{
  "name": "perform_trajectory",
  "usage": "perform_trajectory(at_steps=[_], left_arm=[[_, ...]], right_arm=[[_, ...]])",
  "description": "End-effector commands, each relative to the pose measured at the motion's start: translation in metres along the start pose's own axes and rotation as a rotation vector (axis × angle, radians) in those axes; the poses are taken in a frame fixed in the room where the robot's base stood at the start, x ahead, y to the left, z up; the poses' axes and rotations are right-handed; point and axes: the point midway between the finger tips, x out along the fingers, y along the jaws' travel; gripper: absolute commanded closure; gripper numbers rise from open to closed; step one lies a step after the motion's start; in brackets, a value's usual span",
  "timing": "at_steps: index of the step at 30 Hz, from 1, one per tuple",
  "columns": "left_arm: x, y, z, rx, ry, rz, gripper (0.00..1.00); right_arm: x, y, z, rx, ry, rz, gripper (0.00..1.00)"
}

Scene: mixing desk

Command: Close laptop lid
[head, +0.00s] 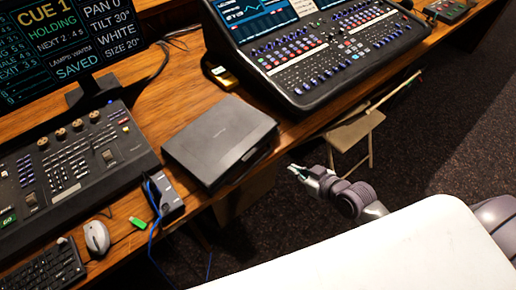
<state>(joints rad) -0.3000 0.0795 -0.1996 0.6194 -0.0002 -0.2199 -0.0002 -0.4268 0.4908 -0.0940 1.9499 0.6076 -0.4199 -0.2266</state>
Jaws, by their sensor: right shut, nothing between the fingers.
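A black laptop (221,137) lies on the wooden desk near its front edge, in the middle of the head view. Its lid is down and looks flat on the base. My right gripper (294,170) is to the right of the laptop, past the desk's front edge, and apart from it. It is shut and empty. My left gripper is not in view.
A mixing console (318,50) stands behind and right of the laptop. A lighting desk (70,165), a monitor (75,38), a mouse (96,237) and a small hub with blue cables (164,194) are at left. A folding chair (355,130) stands beyond the desk edge.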

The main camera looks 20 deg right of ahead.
Motion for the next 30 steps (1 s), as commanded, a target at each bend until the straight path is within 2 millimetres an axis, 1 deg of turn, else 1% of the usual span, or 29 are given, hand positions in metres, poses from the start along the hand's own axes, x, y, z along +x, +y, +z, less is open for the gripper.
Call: perform_trajectory(at_steps=[1,3,6,8,11,14,17,24,26,27,30], left_arm=[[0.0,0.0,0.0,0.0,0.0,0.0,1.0],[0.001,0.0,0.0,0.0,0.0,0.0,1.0],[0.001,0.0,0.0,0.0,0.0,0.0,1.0],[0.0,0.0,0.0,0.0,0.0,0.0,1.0],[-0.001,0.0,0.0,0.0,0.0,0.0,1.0],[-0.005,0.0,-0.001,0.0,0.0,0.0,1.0],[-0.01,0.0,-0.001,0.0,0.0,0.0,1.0],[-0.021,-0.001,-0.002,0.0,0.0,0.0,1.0],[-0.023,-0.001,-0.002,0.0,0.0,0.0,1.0],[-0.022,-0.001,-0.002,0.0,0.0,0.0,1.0],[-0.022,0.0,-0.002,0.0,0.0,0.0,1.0]], right_arm=[[-0.013,-0.013,-0.034,-0.027,0.057,-0.042,1.0],[-0.028,-0.03,-0.067,-0.051,0.112,-0.09,1.0],[-0.044,-0.046,-0.096,-0.075,0.161,-0.135,1.0],[-0.049,-0.051,-0.104,-0.08,0.176,-0.15,1.0],[-0.047,-0.054,-0.11,-0.083,0.185,-0.157,1.0],[-0.035,-0.056,-0.114,-0.081,0.186,-0.155,1.0],[-0.017,-0.059,-0.118,-0.08,0.187,-0.154,1.0],[0.034,-0.068,-0.127,-0.08,0.186,-0.155,1.0],[0.045,-0.07,-0.129,-0.08,0.185,-0.155,1.0],[0.05,-0.07,-0.122,-0.082,0.18,-0.156,1.0],[0.055,-0.069,-0.105,-0.082,0.179,-0.155,1.0]])
